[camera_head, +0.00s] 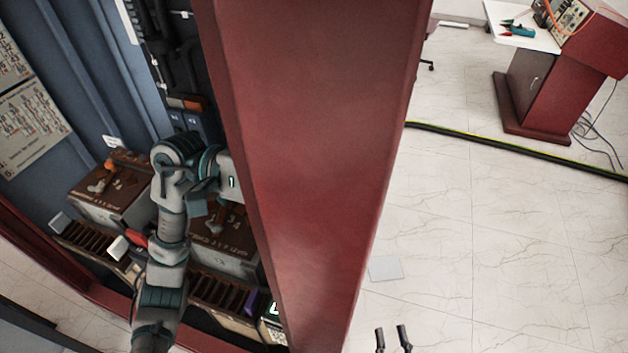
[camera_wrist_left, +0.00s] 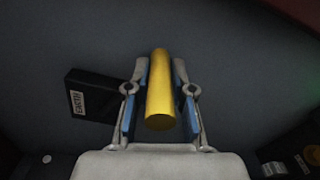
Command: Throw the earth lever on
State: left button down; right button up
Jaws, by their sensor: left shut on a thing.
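In the left wrist view a yellow cylindrical lever handle (camera_wrist_left: 160,95) stands between the two fingers of my left gripper (camera_wrist_left: 160,72). The blue-padded fingers are closed on its sides. A black block (camera_wrist_left: 92,96) with a small label that seems to read EARTH sits just left of the handle on a dark grey panel. In the head view my left arm reaches into the cabinet and passes behind a red post, which hides its gripper and the lever. My right gripper (camera_head: 393,340) shows at the bottom edge, fingertips apart, empty, above the floor.
The wide red post (camera_head: 310,150) stands between the cabinet inside and the room. Brown-topped boxes (camera_head: 110,190) and ribbed strips surround my left arm.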

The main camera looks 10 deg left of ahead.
pick_arm(q)
jog(key=shift+w+a+f+b, duration=0.1)
jog(key=shift+w+f+b, duration=0.3)
jog(key=shift+f, duration=0.2)
pick_arm(e)
jog(key=shift+s+r+t, duration=0.2)
jog(key=shift+r+t, duration=0.3)
jog(key=shift+r, duration=0.1)
jog(key=shift+s+r+t, duration=0.15)
jog(key=shift+r+t, duration=0.35)
jog(key=shift+r, duration=0.05)
jog(key=shift+w+d+f, duration=0.1)
